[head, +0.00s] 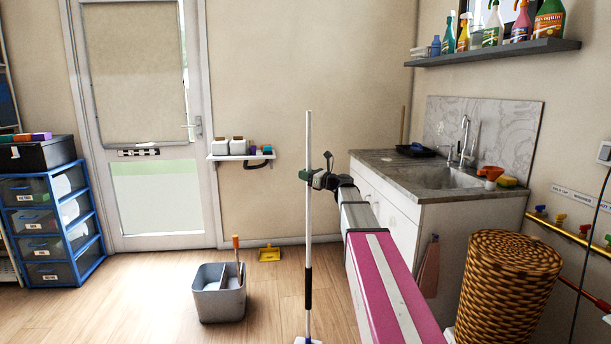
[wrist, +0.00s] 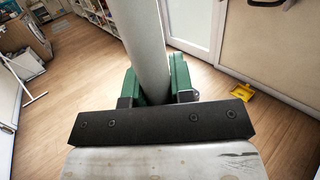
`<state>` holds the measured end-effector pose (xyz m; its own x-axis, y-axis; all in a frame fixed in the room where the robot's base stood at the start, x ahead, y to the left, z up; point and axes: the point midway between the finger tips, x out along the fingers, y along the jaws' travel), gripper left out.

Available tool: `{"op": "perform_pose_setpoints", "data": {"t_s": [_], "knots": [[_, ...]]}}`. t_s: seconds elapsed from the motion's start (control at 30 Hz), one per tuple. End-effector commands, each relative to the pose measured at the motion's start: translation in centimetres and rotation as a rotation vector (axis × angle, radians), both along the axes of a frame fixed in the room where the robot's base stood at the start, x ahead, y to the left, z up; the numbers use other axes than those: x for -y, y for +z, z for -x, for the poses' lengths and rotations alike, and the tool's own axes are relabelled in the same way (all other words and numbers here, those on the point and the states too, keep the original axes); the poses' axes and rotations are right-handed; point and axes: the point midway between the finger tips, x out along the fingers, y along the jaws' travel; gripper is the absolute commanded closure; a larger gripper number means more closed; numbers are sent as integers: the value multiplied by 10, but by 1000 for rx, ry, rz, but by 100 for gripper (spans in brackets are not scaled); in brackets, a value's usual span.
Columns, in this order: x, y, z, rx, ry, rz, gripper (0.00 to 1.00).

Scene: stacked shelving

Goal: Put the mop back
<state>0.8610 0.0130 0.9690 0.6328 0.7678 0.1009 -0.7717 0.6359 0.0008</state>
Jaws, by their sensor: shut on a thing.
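The mop (head: 308,230) has a long pale pole with a black lower grip, and stands upright in the middle of the head view. Its white and blue head (head: 308,341) is at the bottom edge, partly cut off. My gripper (head: 308,176) is shut on the pole's upper part. In the wrist view the thick grey pole (wrist: 143,40) passes between the green fingers of my gripper (wrist: 155,82).
A grey bucket (head: 219,302) and a yellow dustpan (head: 269,254) are on the floor. A sink counter (head: 400,190) and a wicker basket (head: 505,290) stand on the right. A drawer unit (head: 50,225) stands left. Floor before the door is clear.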

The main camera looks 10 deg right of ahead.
Motion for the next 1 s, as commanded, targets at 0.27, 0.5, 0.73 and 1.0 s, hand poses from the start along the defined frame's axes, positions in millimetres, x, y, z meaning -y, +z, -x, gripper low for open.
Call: {"op": "perform_pose_setpoints", "data": {"t_s": [0.27,0.5,0.73,1.0], "knots": [[0,-3,0,1,0,-3,100],[0,-6,0,1,0,-3,71],[0,-6,0,1,0,-2,48],[8,-9,7,-1,-1,1,48]]}}
